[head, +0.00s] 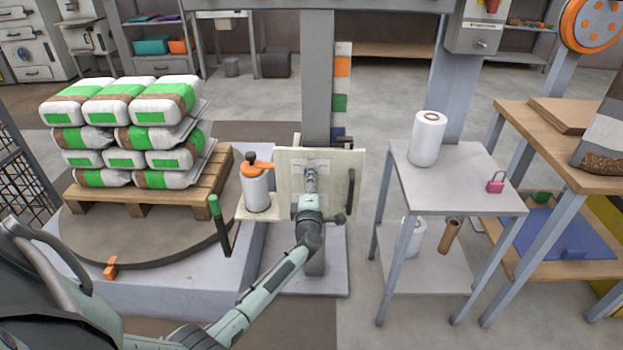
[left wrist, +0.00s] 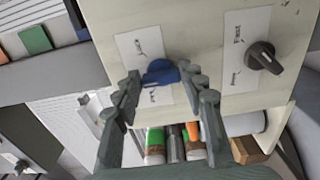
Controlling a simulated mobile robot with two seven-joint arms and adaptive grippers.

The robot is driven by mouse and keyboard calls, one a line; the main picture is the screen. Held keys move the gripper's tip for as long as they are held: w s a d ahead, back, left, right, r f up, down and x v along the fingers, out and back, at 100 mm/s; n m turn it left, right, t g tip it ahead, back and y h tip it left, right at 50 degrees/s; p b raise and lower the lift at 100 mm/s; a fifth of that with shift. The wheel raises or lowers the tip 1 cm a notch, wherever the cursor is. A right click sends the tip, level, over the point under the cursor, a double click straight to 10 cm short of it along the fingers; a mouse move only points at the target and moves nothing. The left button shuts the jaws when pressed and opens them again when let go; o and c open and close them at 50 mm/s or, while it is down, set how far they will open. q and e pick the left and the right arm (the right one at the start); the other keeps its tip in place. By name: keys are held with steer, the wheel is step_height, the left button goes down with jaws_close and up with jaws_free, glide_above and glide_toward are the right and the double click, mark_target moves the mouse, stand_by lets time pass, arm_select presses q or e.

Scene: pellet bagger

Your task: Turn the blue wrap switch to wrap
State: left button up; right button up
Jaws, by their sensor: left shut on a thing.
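The blue wrap switch (left wrist: 160,73) is a small knob on a white label on the cream control box, in the left wrist view. My left gripper (left wrist: 161,80) has one finger on each side of the knob and is shut on it. The label's print is too small and tilted to read, so the setting is unclear. In the head view my left gripper (head: 311,177) reaches the face of the cream control box (head: 338,163) and hides the knob. My right gripper is not in view.
A black switch (left wrist: 262,56) sits beside the blue one. The box carries a black handle (head: 350,188) at its right. An orange-topped white roll (head: 256,192) stands left of it. A loaded pallet (head: 140,208) is farther left; a grey table (head: 460,187) is at right.

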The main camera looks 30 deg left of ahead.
arm_select(q)
steer(key=shift+f, duration=0.1)
stand_by(0.4)
steer(key=o, duration=1.2)
steer(key=shift+c, duration=0.2)
steer(key=v, duration=1.2)
steer(key=shift+s, duration=0.1)
